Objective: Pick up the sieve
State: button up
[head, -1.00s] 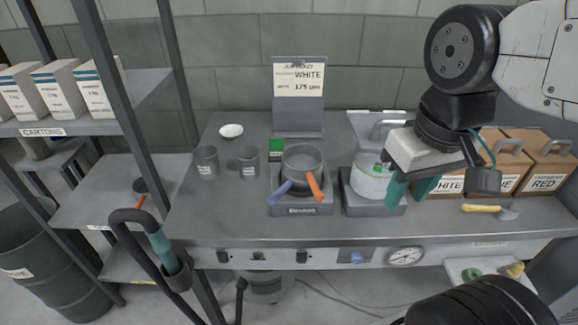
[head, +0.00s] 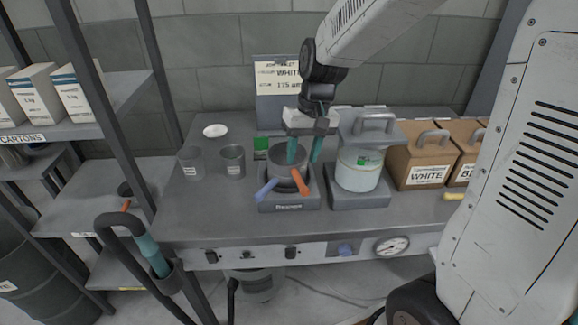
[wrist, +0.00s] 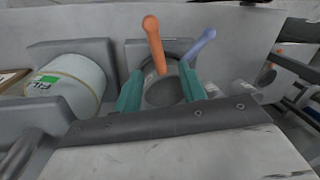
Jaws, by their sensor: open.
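A round grey sieve-like vessel (head: 277,170) sits on a grey base labelled at its front (head: 288,207). An orange handle (head: 300,182) and a blue handle (head: 265,190) stick out toward the front; I cannot tell whether they belong to one piece or two nested ones. My gripper (head: 304,153) points down over the vessel's right part, its teal fingers apart and empty. The left finger overlaps the vessel in the head view; contact cannot be told. In the wrist view the vessel (wrist: 163,92) shows between the open fingers (wrist: 160,82).
A pale tub (head: 357,172) on a grey base stands close right of the vessel. Two grey cups (head: 233,161) and a white dish (head: 215,131) are to the left. A sign stand (head: 272,100) rises behind. Labelled boxes (head: 420,165) stand at right. The front bench strip is clear.

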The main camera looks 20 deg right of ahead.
aim_at(298, 175)
jog(key=shift+w+f, duration=0.3)
jog(key=shift+f, duration=0.15)
jog(key=f, duration=0.5)
jog(key=a+f, duration=0.1)
jog(key=f, duration=0.1)
jog(key=shift+f, duration=0.25)
grip_shut()
